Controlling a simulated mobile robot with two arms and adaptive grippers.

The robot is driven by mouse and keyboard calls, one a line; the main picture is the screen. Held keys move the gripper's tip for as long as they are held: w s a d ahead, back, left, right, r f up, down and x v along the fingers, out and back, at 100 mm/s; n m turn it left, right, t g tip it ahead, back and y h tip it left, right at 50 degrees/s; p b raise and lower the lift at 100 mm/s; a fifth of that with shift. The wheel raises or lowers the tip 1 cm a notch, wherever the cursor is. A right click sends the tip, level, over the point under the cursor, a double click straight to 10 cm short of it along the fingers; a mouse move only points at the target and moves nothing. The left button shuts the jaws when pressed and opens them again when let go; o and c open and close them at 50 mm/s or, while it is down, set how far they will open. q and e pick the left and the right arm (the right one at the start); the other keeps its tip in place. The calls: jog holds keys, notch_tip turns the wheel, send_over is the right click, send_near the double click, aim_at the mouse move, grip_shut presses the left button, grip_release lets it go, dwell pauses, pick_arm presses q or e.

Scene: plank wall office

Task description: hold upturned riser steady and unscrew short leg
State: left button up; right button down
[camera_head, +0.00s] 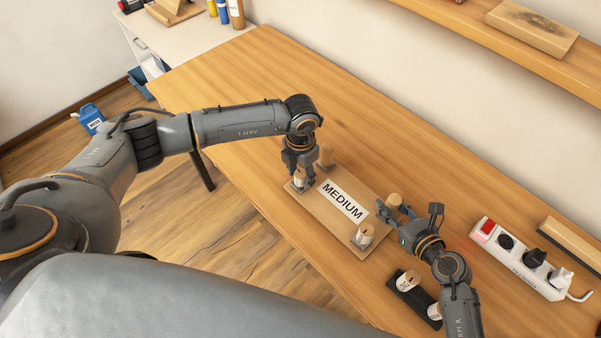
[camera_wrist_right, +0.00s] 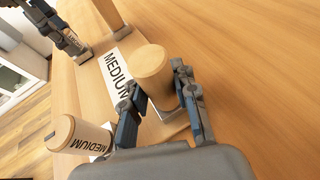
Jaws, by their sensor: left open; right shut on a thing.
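The upturned riser (camera_head: 320,212) is a wooden board on the table with a white MEDIUM label (camera_head: 342,199) and round legs standing up at its corners. My left gripper (camera_head: 300,182) is open at the near left leg (camera_head: 299,176), its fingers beside that leg. My right gripper (camera_head: 394,211) is shut on the far right leg (camera_head: 394,199), which also shows between its fingers in the right wrist view (camera_wrist_right: 152,70). The near right leg (camera_head: 362,236) has a label and stands free, as does the far left leg (camera_head: 326,156). I cannot tell which leg is short.
A dark tray (camera_head: 402,285) with labelled wooden pieces (camera_head: 408,280) lies in front of my right gripper. A white power strip (camera_head: 518,262) with plugs is at the right, near a wooden bar (camera_head: 570,243). The table (camera_head: 380,130) behind the riser is clear.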

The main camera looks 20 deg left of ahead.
pick_arm(q)
grip_shut()
jog(key=n, duration=0.5)
jog(key=shift+n, duration=0.3)
jog(key=n, duration=0.4)
jog(key=shift+n, duration=0.3)
jog(key=shift+s+n, duration=0.1)
jog(key=shift+n, duration=1)
jog(key=n, duration=0.2)
jog(key=shift+n, duration=0.4)
